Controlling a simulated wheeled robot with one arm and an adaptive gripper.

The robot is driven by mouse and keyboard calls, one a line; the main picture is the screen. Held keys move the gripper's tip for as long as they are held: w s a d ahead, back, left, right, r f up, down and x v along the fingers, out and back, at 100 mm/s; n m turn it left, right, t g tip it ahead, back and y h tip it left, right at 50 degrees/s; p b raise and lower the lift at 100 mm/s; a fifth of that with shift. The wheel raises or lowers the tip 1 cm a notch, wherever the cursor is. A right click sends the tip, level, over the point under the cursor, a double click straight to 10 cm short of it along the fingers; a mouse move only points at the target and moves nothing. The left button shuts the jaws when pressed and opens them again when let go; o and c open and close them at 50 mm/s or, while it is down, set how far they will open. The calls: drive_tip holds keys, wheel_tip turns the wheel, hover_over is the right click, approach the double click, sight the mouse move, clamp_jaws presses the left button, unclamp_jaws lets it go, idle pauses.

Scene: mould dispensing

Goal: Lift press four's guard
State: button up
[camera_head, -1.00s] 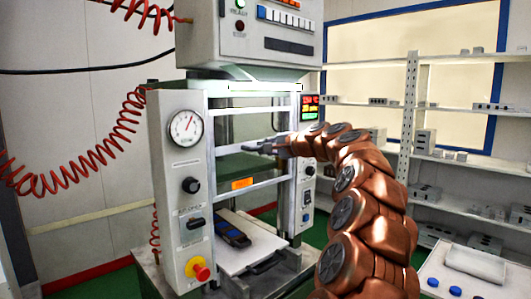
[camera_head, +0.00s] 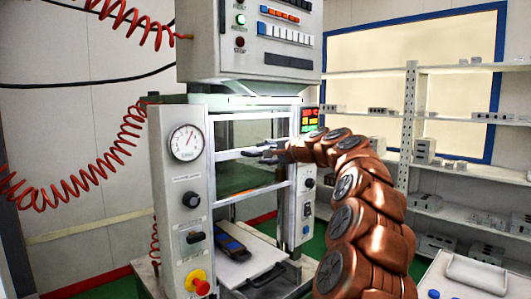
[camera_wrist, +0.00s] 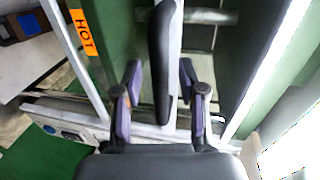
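Press four (camera_head: 195,225) is a grey machine with a dial gauge and a control box above. I cannot read its number. Its guard (camera_head: 246,192) is a clear panel with pale crossbars between two columns. My gripper (camera_head: 252,153) is at the guard's middle bar. In the wrist view two jointed fingers of my gripper (camera_wrist: 158,88) stand apart on either side of that bar. Firm contact cannot be told.
A blue-and-black piece (camera_head: 231,246) lies on a white plate (camera_head: 258,262) below the guard. A red emergency button (camera_head: 201,287) is on the left column. Shelves (camera_head: 470,213) with grey blocks stand at the right, and a white table (camera_head: 450,285) is at lower right.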

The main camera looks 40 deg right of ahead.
drive_tip(key=v, duration=1.2)
idle(0.6)
